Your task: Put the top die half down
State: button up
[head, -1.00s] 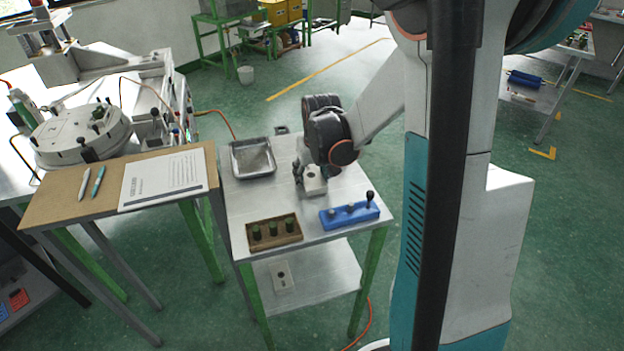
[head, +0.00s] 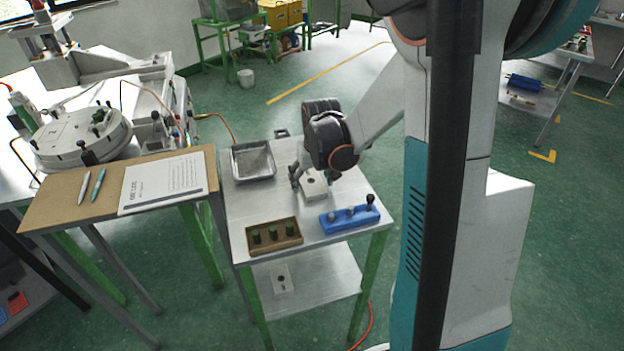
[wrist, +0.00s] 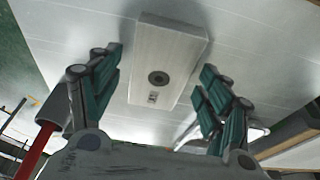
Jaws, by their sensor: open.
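A light grey block, the die half (head: 313,189), lies on the metal table under my gripper. In the wrist view the die half (wrist: 165,62) shows a round dark hole and a small mark on its face. My gripper (head: 309,184) is open; in the wrist view its two teal-padded fingers (wrist: 160,92) stand apart on either side of the die half, with gaps between. Part of the die half is hidden by my wrist in the head view.
A metal tray (head: 237,165) stands at the table's back left. A wooden rack (head: 250,247) with green-topped pieces and a blue holder (head: 331,227) stand at the front. A similar plate (head: 276,285) lies on the lower shelf.

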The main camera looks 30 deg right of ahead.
jog(key=p+v, duration=0.3)
jog(key=v, duration=0.8)
jog(key=shift+r+p, duration=0.3)
jog(key=shift+p, duration=0.05)
